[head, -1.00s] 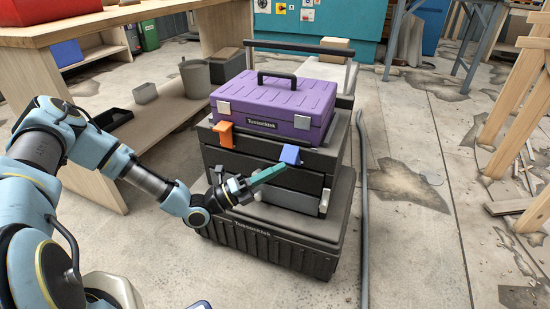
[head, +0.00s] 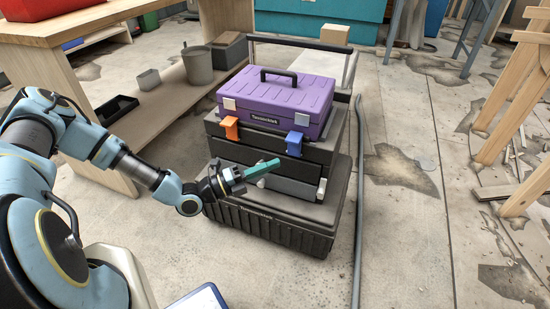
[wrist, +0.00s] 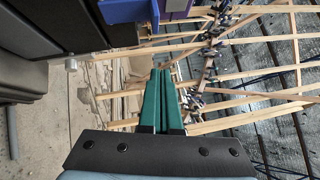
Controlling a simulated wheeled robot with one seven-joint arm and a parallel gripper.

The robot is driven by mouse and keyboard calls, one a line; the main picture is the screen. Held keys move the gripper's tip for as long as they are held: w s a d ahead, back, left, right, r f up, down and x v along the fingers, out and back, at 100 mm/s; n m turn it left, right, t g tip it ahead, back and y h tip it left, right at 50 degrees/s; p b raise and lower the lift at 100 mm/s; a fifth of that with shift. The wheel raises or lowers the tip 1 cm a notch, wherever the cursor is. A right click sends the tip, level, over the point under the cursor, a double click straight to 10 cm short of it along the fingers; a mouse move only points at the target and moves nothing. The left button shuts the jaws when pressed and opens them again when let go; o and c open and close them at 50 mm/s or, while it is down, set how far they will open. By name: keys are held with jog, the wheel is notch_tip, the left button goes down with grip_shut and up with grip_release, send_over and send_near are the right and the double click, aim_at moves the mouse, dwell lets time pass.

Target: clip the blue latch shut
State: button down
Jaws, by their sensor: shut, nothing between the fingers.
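The blue latch (head: 294,143) is on the front right of the toolbox stack, just below the purple case (head: 275,100). It sits close to the box front, below a silver catch plate (head: 301,119). I cannot tell whether it is hooked on. My gripper (head: 277,163) has its green fingers together and empty, below and to the left of the latch, in front of the dark drawers. In the wrist view the shut fingers (wrist: 160,72) point up the picture. The blue latch (wrist: 126,10) shows at the top, left of the fingertips and apart from them.
An orange latch (head: 231,128) is on the front left of the stack. The dark base box (head: 268,226) juts out below my gripper. A grey hose or pole (head: 357,200) runs on the floor to the right. A wooden workbench (head: 110,25) stands at left. Floor in front is clear.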

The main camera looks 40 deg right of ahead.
jog(key=r+v, duration=0.1)
jog(key=v, duration=0.7)
jog(key=shift+w+a, duration=0.15)
jog(key=shift+a, duration=0.2)
jog(key=shift+r, duration=0.1)
jog(key=s+a+r+m+g+y, duration=0.2)
jog(key=a+r+m+g+y, duration=0.15)
jog(key=a+m+y, duration=1.1)
jog(key=w+a+r+m+t+y, duration=0.2)
jog(key=w+a+r+m+t, duration=0.25)
jog(key=a+r+m, duration=0.4)
jog(key=w+a+r+m+t+y, duration=0.3)
jog(key=a+r+m+t, duration=0.2)
jog(key=a+r+m, duration=0.3)
notch_tip(320, 180, up, 17)
jog(key=m+p, duration=0.1)
jog(key=p, duration=1.6)
jog(key=shift+d+f+m+p, duration=0.15)
jog(key=shift+d+m+p, duration=0.2)
jog(key=shift+d, duration=0.1)
